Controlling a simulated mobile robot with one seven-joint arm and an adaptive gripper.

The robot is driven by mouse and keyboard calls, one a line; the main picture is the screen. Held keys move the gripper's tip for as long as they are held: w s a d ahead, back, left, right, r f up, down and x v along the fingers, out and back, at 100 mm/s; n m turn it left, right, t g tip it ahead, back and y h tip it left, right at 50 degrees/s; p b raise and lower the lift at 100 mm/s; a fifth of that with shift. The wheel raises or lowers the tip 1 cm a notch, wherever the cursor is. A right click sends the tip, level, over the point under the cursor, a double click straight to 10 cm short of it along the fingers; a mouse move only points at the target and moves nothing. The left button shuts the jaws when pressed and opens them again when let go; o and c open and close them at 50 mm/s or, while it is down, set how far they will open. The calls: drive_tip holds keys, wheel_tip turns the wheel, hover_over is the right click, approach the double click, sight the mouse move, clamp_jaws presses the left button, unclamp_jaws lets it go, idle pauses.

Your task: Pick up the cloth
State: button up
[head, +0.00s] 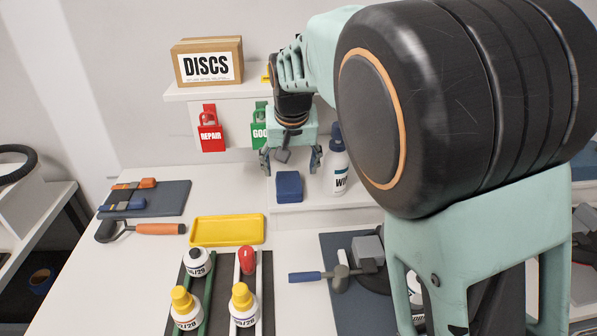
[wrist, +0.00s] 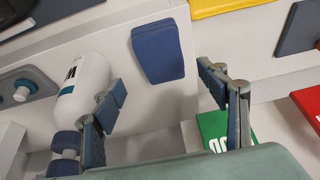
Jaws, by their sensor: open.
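The cloth is a folded dark blue pad (head: 289,187) on the white raised ledge at the back of the bench. It also shows in the wrist view (wrist: 158,52), top centre, fully visible. My gripper (head: 290,160) is open and empty, pointing down above and slightly behind the cloth in the head view. In the wrist view my gripper's fingers (wrist: 163,88) are spread wide, with the cloth lying beyond the gap between them. I see no contact with the cloth.
A white bottle with a dark blue top (head: 340,172) stands close right of the cloth; in the wrist view it (wrist: 85,82) is beside one finger. Red (head: 211,135) and green tags hang behind. A yellow tray (head: 228,231) lies front left. My arm hides the right side.

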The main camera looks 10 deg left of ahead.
sight(289, 183)
drive_tip(key=shift+s+x, duration=0.2)
drive_tip(key=shift+x, duration=1.05)
drive_tip(key=shift+s+x, duration=0.25)
drive_tip(key=shift+x, duration=1.05)
drive_tip(key=shift+a+f, duration=0.1)
drive_tip(key=shift+f, duration=0.3)
drive_tip(key=c, duration=1.2)
